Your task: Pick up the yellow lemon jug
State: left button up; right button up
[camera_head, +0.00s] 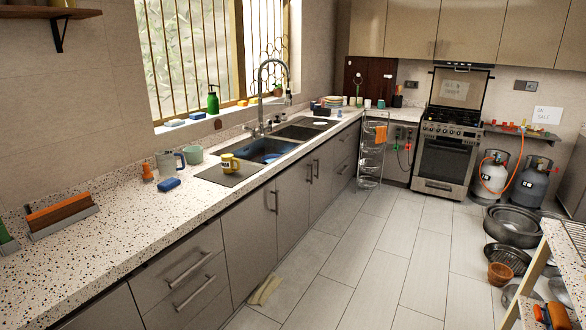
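A small yellow jug or mug (230,163) with a dark-and-light marking stands upright on the grey drainboard (222,178) at the near end of the sink. The marking is too small to read, and I cannot make out a lemon on it. A grey-white jug (171,166) with a handle stands on the speckled counter to its left, beside a pale green cup (193,154). Neither of my grippers is in view.
Pale floor (350,240) is open in the middle. Pans (512,225), a terracotta pot (500,273) and a rack crowd the right. A cloth (264,290) lies by the cabinets.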

aim_at(227, 159)
jog(key=i+l+z, duration=0.1)
jog(key=i+z, duration=0.2)
jog(key=i, duration=0.25)
jog(key=i+z, duration=0.35)
jog(key=i, duration=0.2)
jog(key=i+u, duration=0.35)
jog(key=i+l+u, duration=0.35)
jog(key=i, duration=0.2)
jog(key=i+l+u, duration=0.35)
jog(key=i+j+u, duration=0.3)
jog(key=i+j, duration=0.5)
jog(key=i, duration=0.15)
